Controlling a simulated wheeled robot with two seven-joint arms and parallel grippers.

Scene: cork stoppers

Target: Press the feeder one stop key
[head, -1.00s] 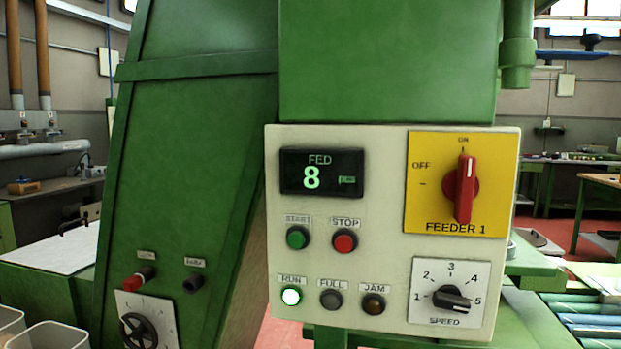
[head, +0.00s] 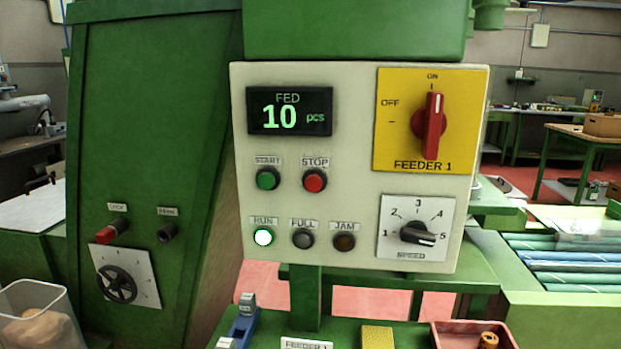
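The feeder one control panel (head: 345,225) faces me in the middle of the head view, a cream box on a green post. Its red stop key (head: 314,181) sits under the STOP label, right of the green start key (head: 267,178). The display (head: 289,111) reads FED 10 pcs. The RUN lamp (head: 263,237) is lit white; the FULL lamp (head: 302,239) and JAM lamp (head: 344,242) look dark. The red rotary switch (head: 432,125) on the yellow FEEDER 1 plate points to ON. The speed knob (head: 417,234) points near 5. Neither gripper is in view.
A clear bin (head: 38,300) with cork-coloured contents is at lower left. Below the panel are a yellow block (head: 377,337) and a red tray (head: 450,340). The space before the panel looks clear.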

